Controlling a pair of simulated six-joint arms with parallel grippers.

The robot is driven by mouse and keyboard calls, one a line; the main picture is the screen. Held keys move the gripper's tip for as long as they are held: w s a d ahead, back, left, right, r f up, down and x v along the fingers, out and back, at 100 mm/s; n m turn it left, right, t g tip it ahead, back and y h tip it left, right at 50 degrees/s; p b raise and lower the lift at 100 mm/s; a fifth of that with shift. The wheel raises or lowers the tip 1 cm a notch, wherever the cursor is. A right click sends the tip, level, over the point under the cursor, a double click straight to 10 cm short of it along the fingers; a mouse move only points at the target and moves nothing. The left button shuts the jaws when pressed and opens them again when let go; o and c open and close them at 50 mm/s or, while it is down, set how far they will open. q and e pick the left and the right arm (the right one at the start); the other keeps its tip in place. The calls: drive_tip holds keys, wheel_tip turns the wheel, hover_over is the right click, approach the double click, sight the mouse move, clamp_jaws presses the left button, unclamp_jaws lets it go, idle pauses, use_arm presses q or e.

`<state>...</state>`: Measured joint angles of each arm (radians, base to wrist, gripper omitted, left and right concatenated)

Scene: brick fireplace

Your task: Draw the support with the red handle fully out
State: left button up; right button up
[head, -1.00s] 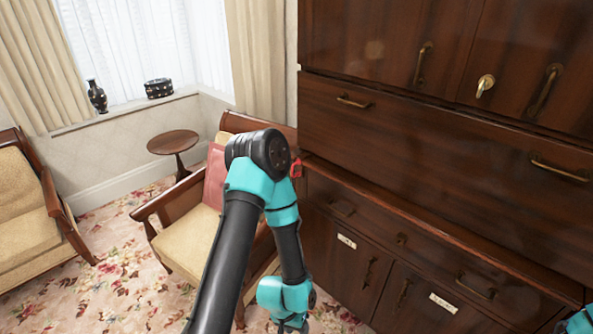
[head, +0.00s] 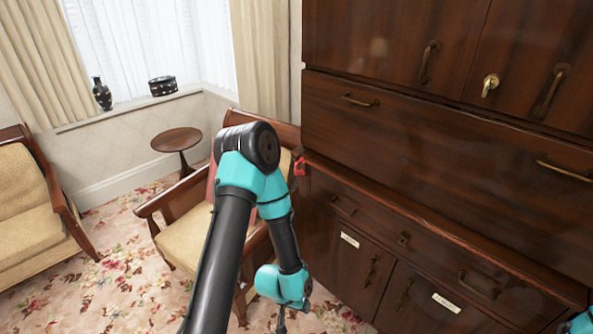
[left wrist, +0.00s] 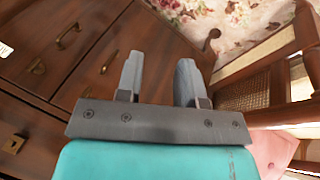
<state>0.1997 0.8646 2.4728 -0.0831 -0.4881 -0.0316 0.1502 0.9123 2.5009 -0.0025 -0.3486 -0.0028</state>
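The red handle (head: 299,167) is a small red piece at the left front edge of the dark wooden cabinet (head: 430,120), just below the wide upper drawer front. How far its support sticks out cannot be told. My left arm's elbow is just left of the red handle in the head view. The left gripper hangs low by the lower cabinet, mostly hidden behind my arm there. In the left wrist view the left gripper (left wrist: 159,72) has its two fingers apart with nothing between them. Only a teal bit of my right arm shows at the lower right; its gripper is out of view.
A cushioned armchair (head: 183,238) stands close beside the cabinet, behind my left arm. A round side table (head: 176,138) and another seat (head: 30,215) are farther left. Lower cabinet doors carry white labels (head: 349,240) and brass handles. Patterned carpet (head: 110,280) is open at the lower left.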

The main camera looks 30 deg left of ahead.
sight(296, 170)
use_arm(q)
drive_tip(key=w+a+r+t+y, duration=0.1)
drive_tip(key=w+a+r+t, duration=0.65)
drive_tip(key=w+a, duration=0.35)
drive_tip(key=w+a+r+m+t+y, duration=0.1)
drive_tip(key=w+a+r+t, duration=0.1)
drive_tip(key=a+r, duration=0.3)
drive_tip(key=w+a+r+m+t+y, duration=0.1)
drive_tip(key=w+a+r+t, duration=0.2)
drive_tip(key=r, duration=0.8)
drive_tip(key=a+t, duration=0.2)
drive_tip(key=a, duration=0.1)
drive_tip(key=shift+a+r, duration=0.25)
drive_tip(key=shift+r, duration=0.05)
drive_tip(key=shift+w, duration=0.15)
drive_tip(key=w, duration=1.7)
drive_tip(key=shift+w+d, duration=0.15)
drive_tip(key=shift+d, duration=0.25)
clamp_jaws()
